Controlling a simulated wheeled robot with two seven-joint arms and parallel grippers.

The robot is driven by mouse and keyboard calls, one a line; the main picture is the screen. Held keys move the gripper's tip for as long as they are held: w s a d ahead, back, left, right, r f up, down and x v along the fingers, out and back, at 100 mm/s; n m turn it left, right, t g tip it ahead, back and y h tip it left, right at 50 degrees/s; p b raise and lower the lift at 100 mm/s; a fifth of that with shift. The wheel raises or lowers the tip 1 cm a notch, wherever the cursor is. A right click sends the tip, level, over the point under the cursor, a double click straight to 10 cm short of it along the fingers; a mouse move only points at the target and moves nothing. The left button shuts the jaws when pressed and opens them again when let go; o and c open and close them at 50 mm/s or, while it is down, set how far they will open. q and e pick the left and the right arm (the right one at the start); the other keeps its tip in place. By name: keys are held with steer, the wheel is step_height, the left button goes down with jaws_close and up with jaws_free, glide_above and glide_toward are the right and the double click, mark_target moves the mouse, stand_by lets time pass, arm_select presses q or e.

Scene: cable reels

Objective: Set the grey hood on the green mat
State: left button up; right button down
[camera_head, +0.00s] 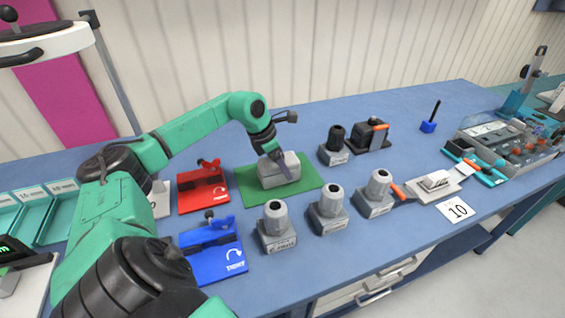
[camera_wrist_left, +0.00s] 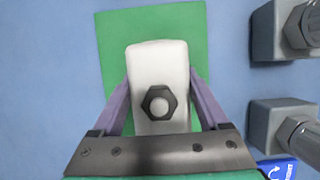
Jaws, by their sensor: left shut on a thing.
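The grey hood (camera_head: 288,174) is a light grey rounded block on or just over the green mat (camera_head: 250,194); I cannot tell whether it touches the mat. My left gripper (camera_head: 283,166) comes down over it from above and is shut on it. In the left wrist view the hood (camera_wrist_left: 148,58) sits between the two purple fingers of the gripper (camera_wrist_left: 160,98), with a dark hex nut on top. The green mat (camera_wrist_left: 190,18) shows behind and around it, and the hood's lower part lies past the mat's near edge in that view. My right gripper is not in view.
A red fixture (camera_head: 203,190) stands left of the mat and a blue fixture (camera_head: 212,252) in front of it. Several grey blocks with cable glands (camera_head: 328,212) stand front right. A black-topped block (camera_head: 335,150) is behind them.

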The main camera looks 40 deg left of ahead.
arm_select(q)
steer(key=o, duration=1.5)
steer(key=shift+r, duration=0.1)
steer(key=shift+s+a+r, duration=0.1)
steer(key=shift+r, duration=0.1)
steer(key=b+v, duration=0.2)
steer(key=v, duration=1.2)
